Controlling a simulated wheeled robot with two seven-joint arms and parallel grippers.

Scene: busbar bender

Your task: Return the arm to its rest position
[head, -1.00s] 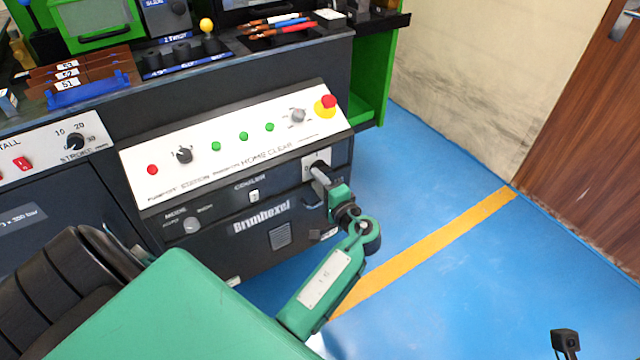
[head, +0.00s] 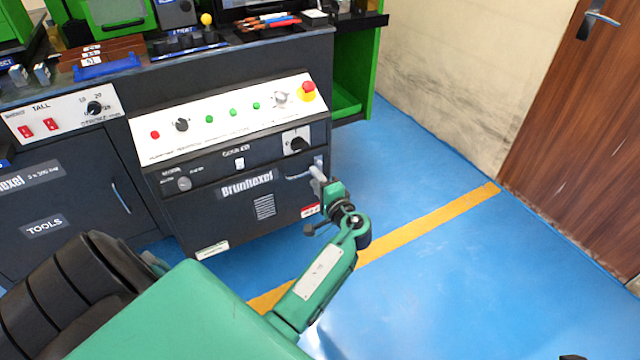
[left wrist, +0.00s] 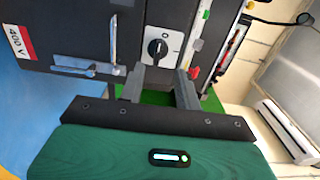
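My left gripper (head: 317,180) is in front of the grey machine's control panel, at the end of my green arm. It is below the black rotary switch (head: 299,145) in the head view and apart from it. In the left wrist view its two grey fingers (left wrist: 160,88) stand apart with nothing between them. The rotary switch (left wrist: 157,49) with a "0" mark shows beyond the fingertips there. My right gripper does not show clearly in either view.
The panel (head: 235,118) carries several buttons, knobs and a red emergency stop (head: 308,88). A door handle (head: 122,197) is on the cabinet at left. The blue floor (head: 430,290) with a yellow stripe (head: 430,232) is open at right, towards a wooden door (head: 575,150).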

